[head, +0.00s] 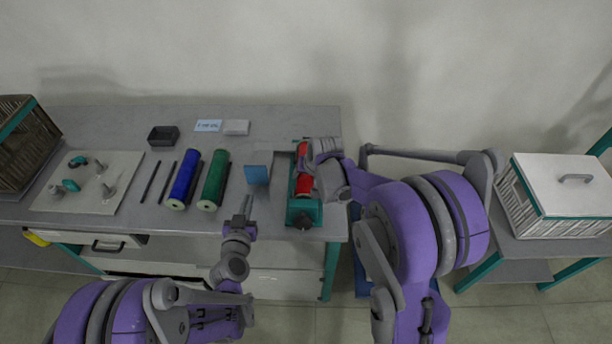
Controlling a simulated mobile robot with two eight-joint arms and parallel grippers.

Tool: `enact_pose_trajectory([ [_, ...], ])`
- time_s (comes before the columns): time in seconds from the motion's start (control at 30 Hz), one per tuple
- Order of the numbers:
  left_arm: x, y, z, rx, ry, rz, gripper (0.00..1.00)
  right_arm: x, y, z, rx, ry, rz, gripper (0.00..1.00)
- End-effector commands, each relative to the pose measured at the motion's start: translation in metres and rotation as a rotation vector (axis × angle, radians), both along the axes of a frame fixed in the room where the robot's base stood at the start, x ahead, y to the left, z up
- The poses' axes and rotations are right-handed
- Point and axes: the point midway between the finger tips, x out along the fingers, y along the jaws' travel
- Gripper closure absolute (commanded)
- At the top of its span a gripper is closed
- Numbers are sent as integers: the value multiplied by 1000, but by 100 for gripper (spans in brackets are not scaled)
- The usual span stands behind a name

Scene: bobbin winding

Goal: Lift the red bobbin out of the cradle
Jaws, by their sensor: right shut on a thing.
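The red bobbin (304,186) lies lengthwise in the teal cradle (304,214) near the right end of the table. My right gripper (316,164) is over the bobbin's middle from the right and is shut on it. The gripper and wrist hide part of the bobbin and the cradle's right side. I cannot tell whether the bobbin is clear of the cradle. My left gripper (246,207) hangs near the table's front edge, left of the cradle, apart from the bobbin. Its fingers are too small to show whether they are open.
A blue spool (184,180) and a green spool (214,181) lie left of the cradle. Dark rods, a black tray (163,136) and a pegged board (125,172) are further left. A lidded crate (565,190) stands at right.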

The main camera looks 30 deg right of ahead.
Motion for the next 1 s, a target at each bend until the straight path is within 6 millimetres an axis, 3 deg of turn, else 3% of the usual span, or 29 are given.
enact_pose_trajectory([
  [0.27, 8, -11, -7, -7, -20, 4, 100, 0, 0, 0, -1, -1, 0, 100],
  [0.7, 51, -37, -7, -6, -19, 4, 100, 0, 0, 0, -1, -2, 0, 100],
  [1.0, 58, -42, -7, -5, -18, 4, 100, 0, 0, 0, -1, -2, 0, 100],
])
